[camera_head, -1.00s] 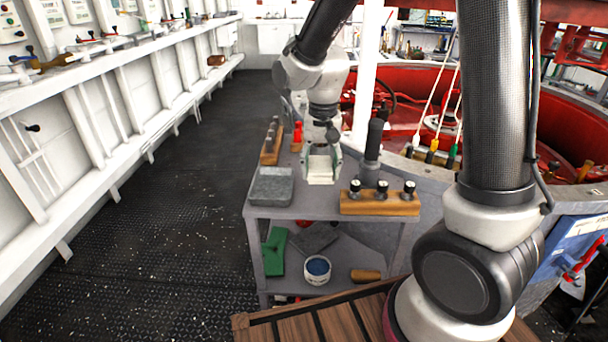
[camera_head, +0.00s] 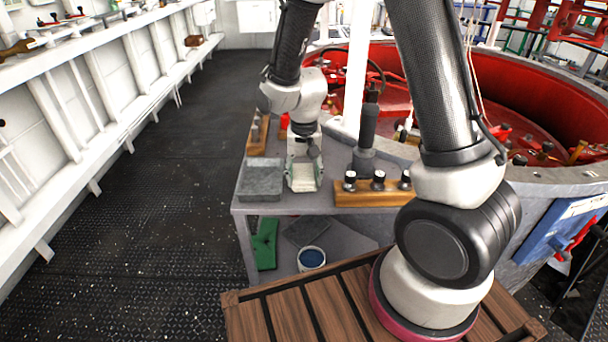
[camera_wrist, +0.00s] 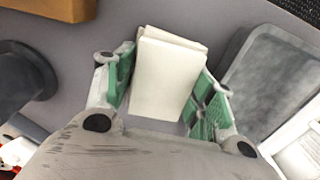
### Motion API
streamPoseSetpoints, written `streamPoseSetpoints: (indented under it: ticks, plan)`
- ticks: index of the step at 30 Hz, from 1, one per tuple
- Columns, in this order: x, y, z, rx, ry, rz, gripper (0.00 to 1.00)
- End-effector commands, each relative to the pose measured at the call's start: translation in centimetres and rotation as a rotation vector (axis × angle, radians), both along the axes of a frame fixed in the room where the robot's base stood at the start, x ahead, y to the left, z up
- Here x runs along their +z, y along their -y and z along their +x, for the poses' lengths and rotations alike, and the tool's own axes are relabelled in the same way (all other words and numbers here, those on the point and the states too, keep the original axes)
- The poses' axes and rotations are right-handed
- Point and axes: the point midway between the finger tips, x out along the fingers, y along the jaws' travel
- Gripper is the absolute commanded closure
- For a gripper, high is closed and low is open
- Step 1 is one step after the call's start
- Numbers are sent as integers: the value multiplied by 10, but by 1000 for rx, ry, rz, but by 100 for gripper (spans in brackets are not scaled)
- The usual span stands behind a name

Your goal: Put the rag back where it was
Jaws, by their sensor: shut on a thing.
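The rag looks like a folded off-white cloth block (camera_wrist: 165,75). In the wrist view it sits between the green-padded fingers of my gripper (camera_wrist: 165,92), which is shut on it. In the head view my gripper (camera_head: 303,178) is low over the grey table's top shelf (camera_head: 290,204), with the pale rag (camera_head: 303,183) between its fingers. The rag is right of a grey tray (camera_head: 260,181) and left of a wooden block with black-topped knobs (camera_head: 372,193). I cannot tell whether the rag touches the table top.
The grey tray also shows close by in the wrist view (camera_wrist: 268,82). A dark cylinder on a base (camera_head: 367,135) stands behind the knob block. A wooden rack (camera_head: 257,135) is at the back left. The lower shelf holds a green item (camera_head: 264,245) and a white tub (camera_head: 311,258).

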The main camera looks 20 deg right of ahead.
Motion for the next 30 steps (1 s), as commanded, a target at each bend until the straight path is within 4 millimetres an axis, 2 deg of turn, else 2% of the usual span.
streamPoseSetpoints:
  ticks: [11, 12, 15, 25, 30]
  plan:
    - [-5, 0, 0, 0, 1, 0, 68]
    - [-5, 0, 0, 0, 1, 1, 40]
    - [-4, 0, 0, 0, 1, 1, 24]
    - [-3, 0, 0, 0, 1, 1, 24]
    - [16, 0, 1, 0, 5, 2, 24]
